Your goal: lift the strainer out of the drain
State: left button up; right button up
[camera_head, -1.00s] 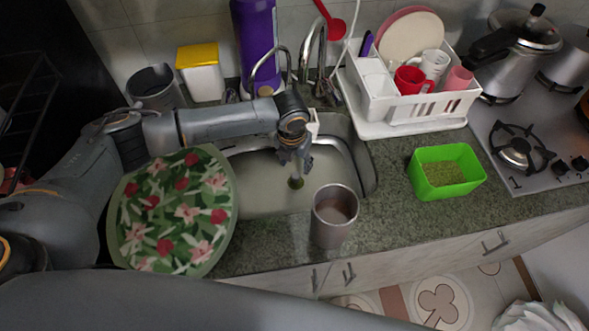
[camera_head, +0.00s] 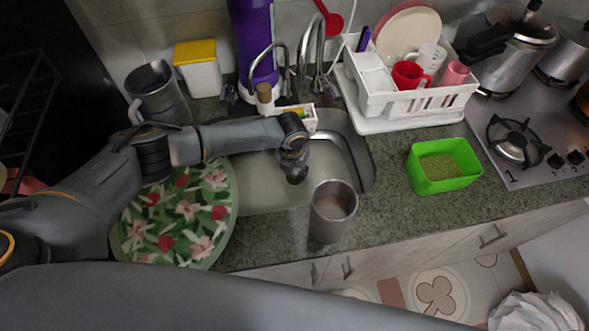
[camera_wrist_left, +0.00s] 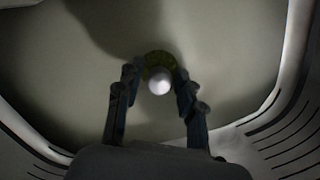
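The strainer (camera_wrist_left: 158,62) shows in the left wrist view as a yellow-green ring with a pale round knob in its middle, at the bottom of the sink (camera_head: 258,187). My left gripper (camera_wrist_left: 157,76) points down over it. Its two fingers are apart, one on each side of the knob, with small gaps visible on both sides. In the head view my left gripper (camera_head: 293,168) reaches into the sink and hides most of the strainer. My right gripper is in neither view.
A metal cup (camera_head: 333,212) stands on the counter at the sink's front edge. A floral round plate (camera_head: 180,215) lies left of the sink. A white dish rack (camera_head: 420,103) and a green box (camera_head: 443,166) are to the right. The faucet (camera_head: 303,55) rises behind the sink.

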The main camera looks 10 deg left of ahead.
aim_at(295, 170)
pick_arm(q)
grip_shut()
jog(key=shift+r+p, duration=0.8)
jog(key=shift+r, duration=0.2)
jog(key=shift+r, duration=0.25)
jog(key=shift+r+p, duration=1.75)
jog(key=shift+r, duration=0.15)
